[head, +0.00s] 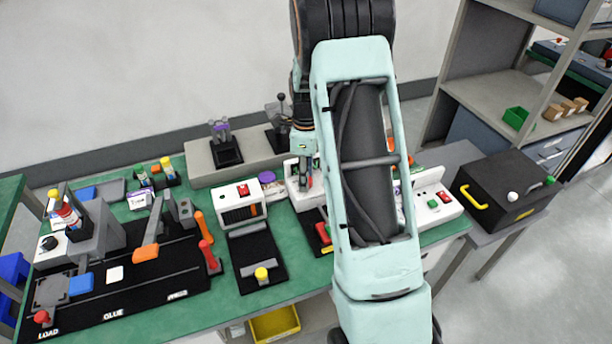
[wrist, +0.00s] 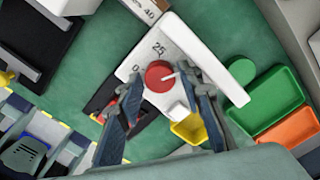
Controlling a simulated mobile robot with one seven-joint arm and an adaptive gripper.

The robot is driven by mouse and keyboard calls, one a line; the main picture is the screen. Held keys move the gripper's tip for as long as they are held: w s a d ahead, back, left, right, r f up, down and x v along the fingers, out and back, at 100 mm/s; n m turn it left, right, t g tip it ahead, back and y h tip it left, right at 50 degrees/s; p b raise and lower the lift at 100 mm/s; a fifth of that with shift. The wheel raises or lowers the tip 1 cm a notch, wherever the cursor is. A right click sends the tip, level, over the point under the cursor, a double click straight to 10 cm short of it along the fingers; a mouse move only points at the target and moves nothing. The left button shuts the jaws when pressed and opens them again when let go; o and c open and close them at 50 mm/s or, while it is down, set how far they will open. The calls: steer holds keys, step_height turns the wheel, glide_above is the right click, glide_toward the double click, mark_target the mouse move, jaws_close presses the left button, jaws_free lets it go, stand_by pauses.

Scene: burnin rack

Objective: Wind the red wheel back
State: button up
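The red wheel (wrist: 158,77) shows in the wrist view as a round red knob with a small white mark, on a white panel (wrist: 150,45) printed "25". My gripper (wrist: 162,88) is open. Its two dark fingers stand on either side of the wheel, one to the left and one to the right. I cannot tell whether the fingers touch the wheel. In the head view my gripper (head: 306,178) is partly hidden beside my arm, and I cannot make out the red wheel there.
In the wrist view a yellow bin (wrist: 188,129), a green tray (wrist: 268,98) and an orange tray (wrist: 288,130) lie to the right. In the head view a white box with a red button (head: 243,190) stands left of my gripper. A black box (head: 505,190) stands at right.

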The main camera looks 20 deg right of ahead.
steer(key=c, duration=0.9)
